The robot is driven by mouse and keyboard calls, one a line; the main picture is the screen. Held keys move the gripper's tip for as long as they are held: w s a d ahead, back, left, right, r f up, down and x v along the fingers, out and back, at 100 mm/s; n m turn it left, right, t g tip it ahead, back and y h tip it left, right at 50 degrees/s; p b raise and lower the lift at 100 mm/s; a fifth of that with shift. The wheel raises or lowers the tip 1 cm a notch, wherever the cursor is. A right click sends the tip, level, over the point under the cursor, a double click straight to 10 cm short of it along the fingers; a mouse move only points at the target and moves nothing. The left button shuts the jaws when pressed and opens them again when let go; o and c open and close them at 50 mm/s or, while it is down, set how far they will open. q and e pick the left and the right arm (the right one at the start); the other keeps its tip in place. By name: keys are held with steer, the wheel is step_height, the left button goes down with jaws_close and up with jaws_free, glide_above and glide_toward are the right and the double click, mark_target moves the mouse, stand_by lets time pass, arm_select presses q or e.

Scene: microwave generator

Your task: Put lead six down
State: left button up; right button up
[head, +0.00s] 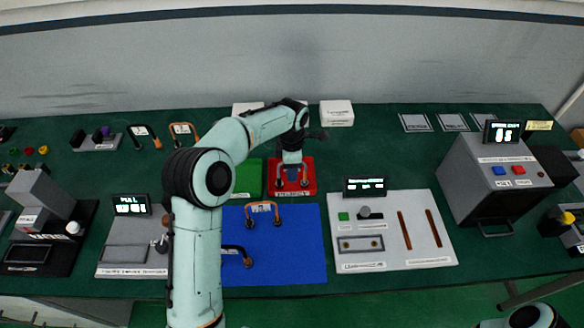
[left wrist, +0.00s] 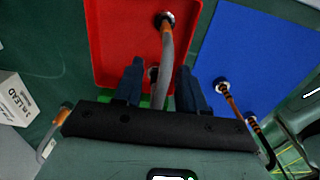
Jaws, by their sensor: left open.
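My left gripper (head: 292,172) is open over the red tray (head: 309,177). In the left wrist view its two dark fingers (left wrist: 158,88) stand on either side of a grey lead with a copper-coloured end (left wrist: 168,48). That lead arches over the red tray (left wrist: 115,40), with one end on the tray and the other partly hidden between the fingers. I cannot read a number on it, so I cannot tell if it is lead six. My right gripper is not in view.
A blue mat (head: 300,262) in front of the tray holds an orange lead (head: 262,208) and a dark lead (head: 236,252). A green mat (head: 247,178) lies left of the tray. A white control panel (head: 385,208) and a grey microwave generator (head: 500,165) stand to the right.

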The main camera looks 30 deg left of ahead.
arm_select(q)
step_height(320, 180, up, 12)
steer(key=shift+p, duration=0.8)
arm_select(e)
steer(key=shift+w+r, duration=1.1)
